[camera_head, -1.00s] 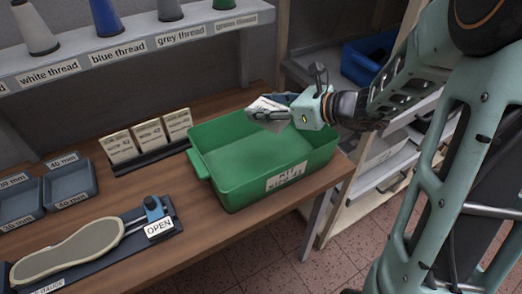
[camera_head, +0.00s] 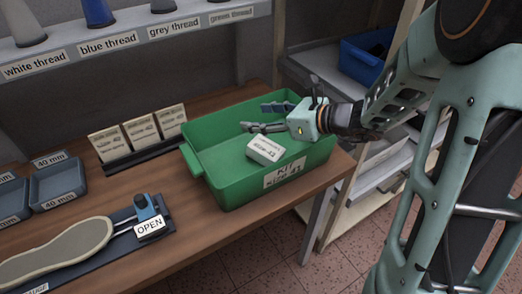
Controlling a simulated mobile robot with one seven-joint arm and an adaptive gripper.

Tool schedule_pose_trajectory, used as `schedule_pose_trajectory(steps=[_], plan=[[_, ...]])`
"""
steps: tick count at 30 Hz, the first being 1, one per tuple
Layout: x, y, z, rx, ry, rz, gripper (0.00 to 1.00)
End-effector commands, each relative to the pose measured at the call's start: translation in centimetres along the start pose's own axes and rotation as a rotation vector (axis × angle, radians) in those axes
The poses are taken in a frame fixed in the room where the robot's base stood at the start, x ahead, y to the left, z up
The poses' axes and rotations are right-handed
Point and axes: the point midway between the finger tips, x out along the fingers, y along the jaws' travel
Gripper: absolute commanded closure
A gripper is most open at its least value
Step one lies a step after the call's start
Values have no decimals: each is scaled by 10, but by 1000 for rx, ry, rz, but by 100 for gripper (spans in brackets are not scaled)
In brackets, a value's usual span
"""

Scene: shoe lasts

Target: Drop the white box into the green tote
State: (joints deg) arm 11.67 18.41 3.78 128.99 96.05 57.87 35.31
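The white box (camera_head: 265,150), with dark print on it, is inside the green tote (camera_head: 222,187), toward its front right part. It looks slightly tilted; I cannot tell whether it rests on the floor of the tote. The tote stands on the wooden bench and has a white label on its front. My gripper (camera_head: 260,117) is open and empty above the back right part of the tote. Its fingers point left, apart from the box, which lies below and in front of them.
A rack with several cream cards (camera_head: 140,135) stands left of the tote. Grey trays (camera_head: 58,183) and a gauge with a grey sole shape and an OPEN label (camera_head: 149,226) are further left. A thread shelf (camera_head: 130,45) runs behind. A blue bin (camera_head: 366,56) sits on shelving at right.

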Motion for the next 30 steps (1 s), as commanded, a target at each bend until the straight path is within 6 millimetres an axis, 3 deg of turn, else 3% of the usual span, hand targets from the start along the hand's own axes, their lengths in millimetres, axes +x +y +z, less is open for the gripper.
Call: schedule_pose_trajectory(steps=[9, 13, 24, 30], plan=[[0, 0, -1, 0, 1, 0, 35], [-9, -1, 0, 0, 1, -2, 35], [-84, -2, 0, -1, 0, -6, 35], [-112, 0, 0, 0, 0, -2, 35]])
